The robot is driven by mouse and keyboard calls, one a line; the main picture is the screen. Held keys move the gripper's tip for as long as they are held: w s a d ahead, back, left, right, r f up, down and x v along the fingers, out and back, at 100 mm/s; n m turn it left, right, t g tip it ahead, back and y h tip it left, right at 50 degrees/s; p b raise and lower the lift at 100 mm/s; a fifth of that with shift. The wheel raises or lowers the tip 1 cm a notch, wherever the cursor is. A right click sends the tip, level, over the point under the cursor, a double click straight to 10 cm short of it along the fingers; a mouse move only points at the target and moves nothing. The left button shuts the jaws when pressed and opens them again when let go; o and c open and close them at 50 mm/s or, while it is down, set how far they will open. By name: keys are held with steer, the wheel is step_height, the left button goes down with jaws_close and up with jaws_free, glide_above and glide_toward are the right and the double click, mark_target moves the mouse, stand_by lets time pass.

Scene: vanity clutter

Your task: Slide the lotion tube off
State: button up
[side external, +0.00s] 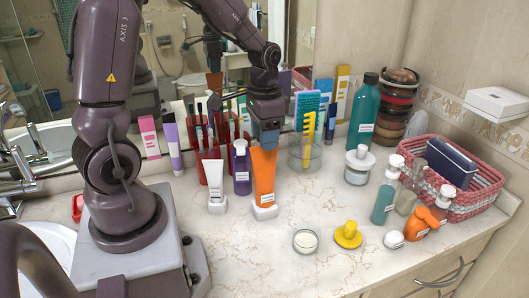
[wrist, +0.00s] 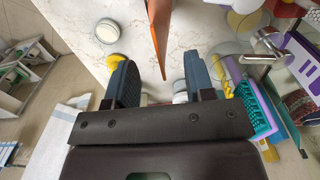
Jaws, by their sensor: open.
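An orange tube (side external: 263,172) stands upright on its white cap on the marble counter, and I take it for the lotion tube. My gripper (side external: 266,140) is over its top end, pointing down. In the wrist view the orange tube (wrist: 159,38) shows nearly edge-on between the two dark fingers of my gripper (wrist: 156,68). The fingers are apart, with a gap on both sides of the tube. In the side view the near finger covers part of the tube's top edge. A smaller white tube (side external: 212,177) stands on its cap to the left.
A purple bottle (side external: 241,172) stands close to the left of the orange tube. A clear cup (side external: 306,150) with combs is behind it to the right. A round white jar (side external: 305,239) and a yellow duck (side external: 347,234) sit in front. The counter's front middle is mostly clear.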

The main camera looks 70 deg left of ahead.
mark_target(264, 155)
step_height(264, 155, down, 6)
steer(key=shift+r, duration=0.15)
steer(key=shift+c, duration=0.2)
steer(key=c, duration=0.7)
